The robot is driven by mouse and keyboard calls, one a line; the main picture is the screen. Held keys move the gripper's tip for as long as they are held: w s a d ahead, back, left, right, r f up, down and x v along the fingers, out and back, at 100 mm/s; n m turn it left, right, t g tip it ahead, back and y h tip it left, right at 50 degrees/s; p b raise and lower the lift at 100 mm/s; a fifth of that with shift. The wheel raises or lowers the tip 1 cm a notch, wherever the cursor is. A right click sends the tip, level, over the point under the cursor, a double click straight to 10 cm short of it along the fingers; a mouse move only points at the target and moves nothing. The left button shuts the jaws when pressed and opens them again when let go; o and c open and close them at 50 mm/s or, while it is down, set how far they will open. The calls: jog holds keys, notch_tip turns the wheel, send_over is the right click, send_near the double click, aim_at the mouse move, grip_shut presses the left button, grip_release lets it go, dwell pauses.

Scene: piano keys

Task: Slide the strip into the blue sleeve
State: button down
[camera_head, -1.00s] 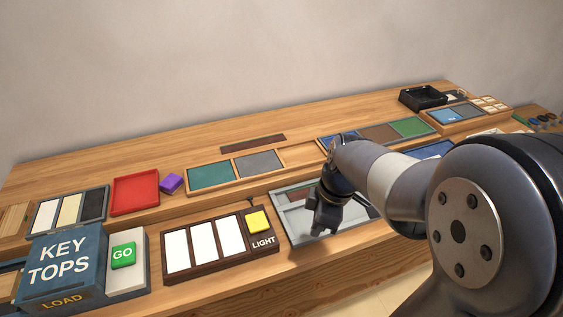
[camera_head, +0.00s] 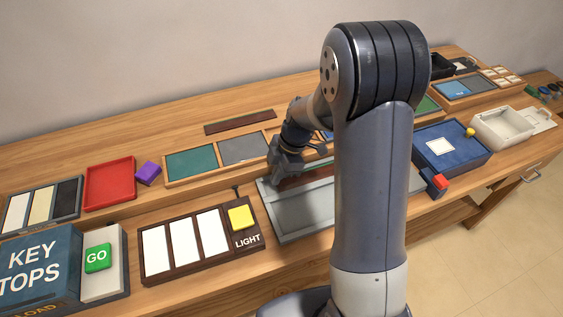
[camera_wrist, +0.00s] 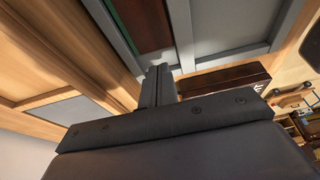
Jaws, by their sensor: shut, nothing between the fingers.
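A dark brown strip (camera_head: 240,122) lies flat at the back of the bench. A grey tray (camera_head: 268,212) at the middle front has brown pieces at its far side, partly hidden by my arm. In the wrist view a brown piece with a green edge (camera_wrist: 143,22) and a dark brown bar (camera_wrist: 225,82) show near the fingers; I cannot tell which is the strip. My gripper (camera_head: 283,172) is shut and empty, low over the tray's far left corner; its fingertips also show in the wrist view (camera_wrist: 158,74). I cannot identify the blue sleeve for certain.
My arm hides the bench right of the tray. A blue box (camera_head: 475,155) with a white square stands at right, beside a white bin (camera_head: 503,128). A white-key panel with a yellow LIGHT button (camera_head: 241,217) is left of the tray. A panel with green and grey pads (camera_head: 192,163) lies behind.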

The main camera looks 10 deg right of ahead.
aim_at(313, 175)
jog(key=shift+x, duration=1.2)
jog(key=shift+d, duration=0.15)
jog(key=w+d+b, duration=0.1)
jog(key=d+b, duration=0.1)
jog(key=d, duration=0.2)
jog(key=d+b, duration=0.1)
jog(key=d, duration=0.3)
jog(key=w+d+b, duration=0.1)
jog(key=d+b, duration=0.1)
jog(key=d, duration=0.2)
jog(key=shift+w+d+b, duration=0.2)
jog(key=shift+w+b, duration=0.1)
jog(key=shift+b, duration=0.05)
jog(key=shift+r, duration=0.1)
